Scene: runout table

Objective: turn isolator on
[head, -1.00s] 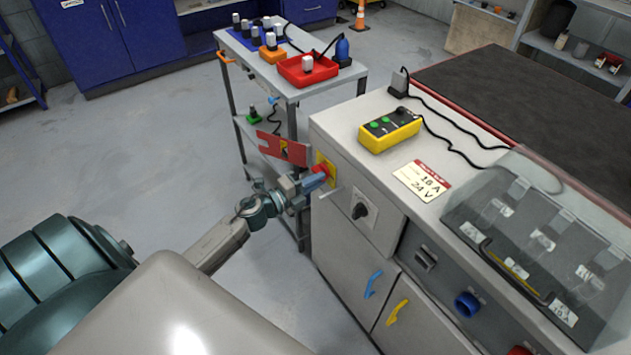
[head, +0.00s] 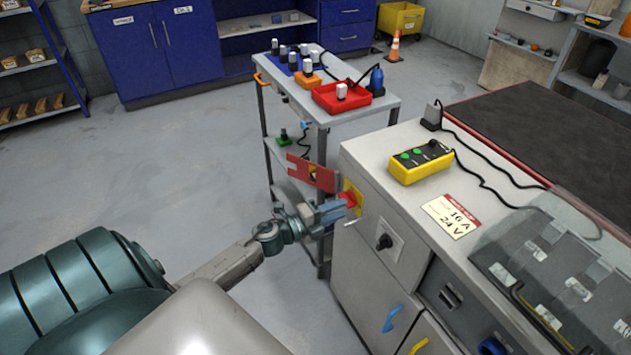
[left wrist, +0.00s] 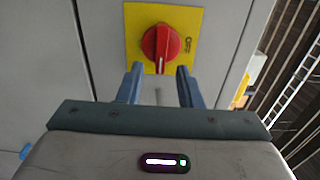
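The isolator is a red rotary knob (left wrist: 160,48) on a yellow plate (left wrist: 192,22), mounted on the side of the grey cabinet. Its white pointer mark faces down in the left wrist view, and lettering that looks like OFF is on the plate to the right. In the head view the knob (head: 348,200) is partly hidden by my left gripper (head: 336,207). In the left wrist view my left gripper (left wrist: 158,84) is open, with its two fingers apart just below the knob. I cannot tell whether they touch it. My right gripper is not in view.
A red tag-like plate (head: 310,173) hangs beside the isolator. A black rotary switch (head: 384,241) is on the cabinet front. A yellow control box (head: 420,162) sits on top. A trolley (head: 350,118) with trays stands behind. Floor at left is clear.

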